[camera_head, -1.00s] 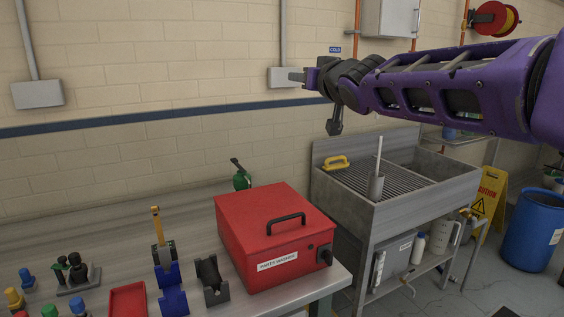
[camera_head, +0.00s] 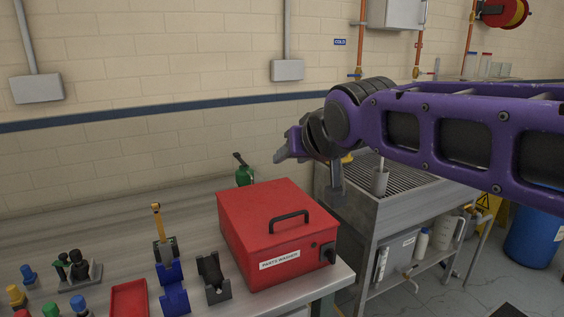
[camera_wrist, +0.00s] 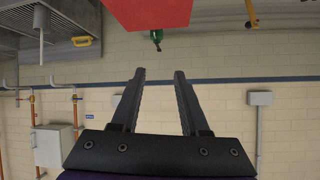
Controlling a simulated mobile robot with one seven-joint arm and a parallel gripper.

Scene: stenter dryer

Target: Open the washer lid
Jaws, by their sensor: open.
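The parts washer (camera_head: 262,262) is a red box on the bench, labelled "PARTS WASHER". Its lid (camera_head: 255,205) lies flat and shut, with a black handle (camera_head: 289,220) on top near the front right. In the wrist view a red face of the washer (camera_wrist: 150,10) shows upside down at the top edge, beyond the fingertips. My gripper (camera_head: 283,156) is in the air above and behind the washer, apart from it. In the wrist view its two fingers (camera_wrist: 160,72) stand apart with nothing between them.
A metal sink (camera_head: 390,215) stands right of the bench. A blue drum (camera_head: 530,235) is at far right.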

